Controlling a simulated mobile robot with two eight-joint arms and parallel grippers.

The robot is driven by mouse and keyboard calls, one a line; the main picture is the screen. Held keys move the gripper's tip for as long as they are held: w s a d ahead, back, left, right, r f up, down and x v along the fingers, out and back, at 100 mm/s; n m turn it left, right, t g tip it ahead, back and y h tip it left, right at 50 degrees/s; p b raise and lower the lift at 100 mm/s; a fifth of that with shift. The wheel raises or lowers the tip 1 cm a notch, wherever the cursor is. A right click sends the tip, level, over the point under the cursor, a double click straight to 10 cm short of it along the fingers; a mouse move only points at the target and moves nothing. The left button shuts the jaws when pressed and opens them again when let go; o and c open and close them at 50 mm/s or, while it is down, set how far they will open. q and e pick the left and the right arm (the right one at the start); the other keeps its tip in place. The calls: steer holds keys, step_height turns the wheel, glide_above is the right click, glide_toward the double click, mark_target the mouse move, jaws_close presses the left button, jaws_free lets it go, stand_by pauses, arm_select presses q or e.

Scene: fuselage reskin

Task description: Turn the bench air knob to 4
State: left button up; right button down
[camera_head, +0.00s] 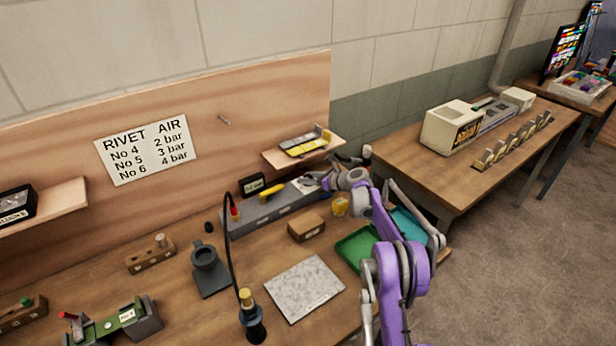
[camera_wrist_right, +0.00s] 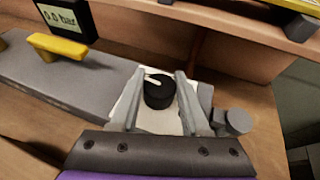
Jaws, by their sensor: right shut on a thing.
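The air knob (camera_wrist_right: 159,92) is a black round knob with a white pointer line, on a pale plate at the end of the long grey air unit (camera_head: 262,217). In the right wrist view the pointer aims to the upper left; I cannot read any scale. My right gripper (camera_wrist_right: 158,98) is shut on the knob, one finger on each side. In the head view the right gripper (camera_head: 318,182) hides the knob. The small display (camera_wrist_right: 64,16) above the unit reads 0.0 bar. It also shows in the head view (camera_head: 252,184). My left gripper is not in view.
A yellow lever (camera_head: 271,193) sits on the unit. A shelf (camera_head: 283,158) with yellow items is above the knob. A sign (camera_head: 146,150) lists rivet numbers and bar values.

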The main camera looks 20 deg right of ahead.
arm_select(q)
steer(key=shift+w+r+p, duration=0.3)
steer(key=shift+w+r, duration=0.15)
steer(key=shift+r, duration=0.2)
arm_select(e)
steer(key=shift+n+g+y, duration=1)
steer(key=shift+n, duration=0.2)
steer(key=shift+c, duration=1.9)
jaws_free()
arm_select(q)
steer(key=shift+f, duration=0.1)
